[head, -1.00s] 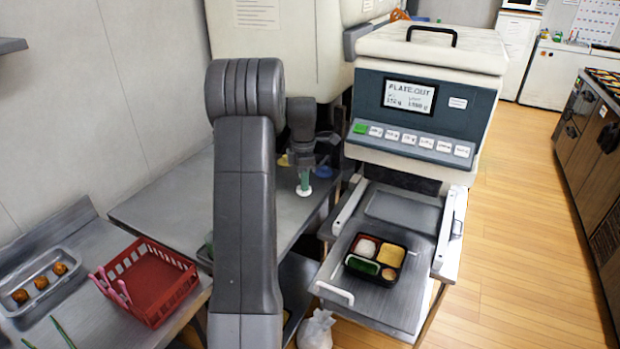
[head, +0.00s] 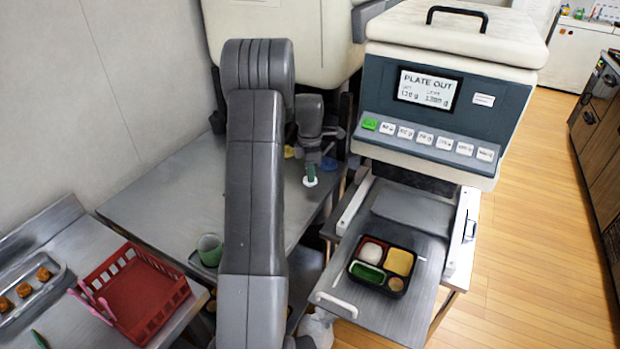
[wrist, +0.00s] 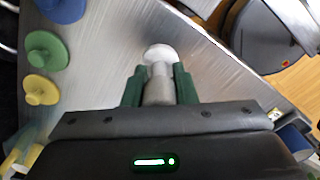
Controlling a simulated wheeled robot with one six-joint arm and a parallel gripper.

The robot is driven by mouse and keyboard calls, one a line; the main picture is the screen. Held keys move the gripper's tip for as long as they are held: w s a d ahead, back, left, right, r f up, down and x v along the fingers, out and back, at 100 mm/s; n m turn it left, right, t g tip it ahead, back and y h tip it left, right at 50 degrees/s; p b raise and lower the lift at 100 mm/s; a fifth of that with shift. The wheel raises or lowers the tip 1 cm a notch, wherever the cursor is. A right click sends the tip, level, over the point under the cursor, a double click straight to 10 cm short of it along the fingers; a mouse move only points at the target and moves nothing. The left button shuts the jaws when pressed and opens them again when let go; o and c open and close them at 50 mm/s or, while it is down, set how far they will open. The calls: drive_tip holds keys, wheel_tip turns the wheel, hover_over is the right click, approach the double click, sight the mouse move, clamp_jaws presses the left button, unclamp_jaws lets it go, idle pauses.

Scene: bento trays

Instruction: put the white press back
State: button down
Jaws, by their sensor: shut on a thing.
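The white press shows in the wrist view (wrist: 160,54) as a white round disc on a pale grey stem. My gripper (wrist: 160,88) is shut on that stem, with one green finger on each side. In the head view, the white press (head: 310,182) hangs below my gripper (head: 311,170), over the steel table (head: 165,200). I cannot tell whether its disc touches the table. A blue press (wrist: 60,8), a green press (wrist: 45,51) and a yellow press (wrist: 41,89) stand at the left of the wrist view.
A machine (head: 450,80) reading "PLATE OUT" stands right of my arm. A filled bento tray (head: 383,266) sits on its metal plate. A red basket (head: 135,300), a tray of brown pieces (head: 35,285) and a green cup (head: 210,248) are at the left.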

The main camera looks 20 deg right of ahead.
drive_tip(key=shift+f, duration=1.6)
drive_tip(key=shift+f, duration=0.25)
drive_tip(key=c, duration=1.2)
unclamp_jaws()
drive_tip(key=shift+o, duration=0.2)
drive_tip(key=shift+r, duration=0.1)
wheel_tip(320, 180, up, 12)
drive_tip(key=shift+r+b, duration=0.15)
drive_tip(key=shift+b, duration=0.4)
